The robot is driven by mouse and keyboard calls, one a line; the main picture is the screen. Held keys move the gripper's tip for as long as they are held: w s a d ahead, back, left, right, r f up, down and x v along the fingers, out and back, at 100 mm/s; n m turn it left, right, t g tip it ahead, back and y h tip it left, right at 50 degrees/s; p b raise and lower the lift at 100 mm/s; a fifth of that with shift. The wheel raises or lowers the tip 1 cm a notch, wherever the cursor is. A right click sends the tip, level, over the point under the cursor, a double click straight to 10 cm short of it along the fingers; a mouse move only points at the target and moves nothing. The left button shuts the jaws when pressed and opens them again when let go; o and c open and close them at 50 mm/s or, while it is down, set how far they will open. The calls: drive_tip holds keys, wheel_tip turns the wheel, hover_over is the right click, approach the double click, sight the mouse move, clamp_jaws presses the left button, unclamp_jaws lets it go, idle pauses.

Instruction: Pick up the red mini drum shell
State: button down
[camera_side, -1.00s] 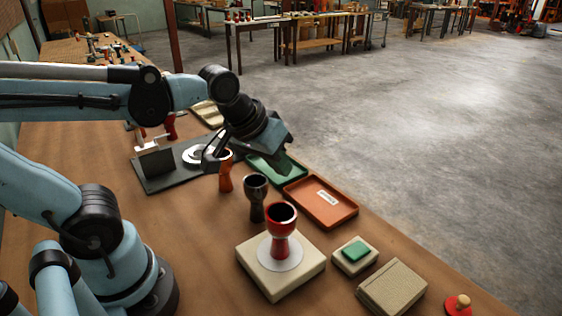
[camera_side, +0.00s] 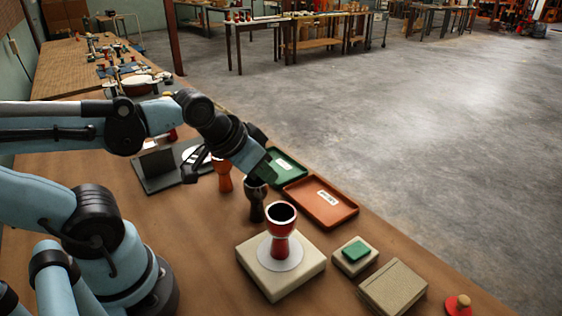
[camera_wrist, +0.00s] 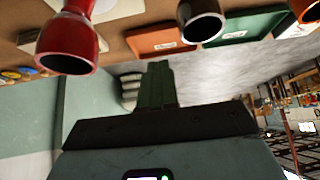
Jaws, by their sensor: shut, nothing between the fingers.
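The red mini drum shell (camera_side: 281,222), a goblet shape with a dark open top, stands upright on a white disc on a cream block (camera_side: 282,280). It also shows in the wrist view (camera_wrist: 70,42) at the upper left. My gripper (camera_side: 262,176) is up and behind it in the side view, by the top of a dark drum shell (camera_side: 256,203), and partly covers that shell's rim. In the wrist view my gripper's fingers (camera_wrist: 157,72) are together with nothing between them. The red shell is apart from the fingers.
An orange-red drum shell (camera_side: 223,175) stands behind the dark one. An orange tray (camera_side: 345,212) and a green tray (camera_side: 292,170) lie to the right. A small block with a green pad (camera_side: 355,251), a cream box (camera_side: 393,287) and a red knobbed piece (camera_side: 458,304) lie at front right.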

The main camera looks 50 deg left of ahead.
idle(0.3)
drive_tip(key=shift+c, duration=1.2)
unclamp_jaws()
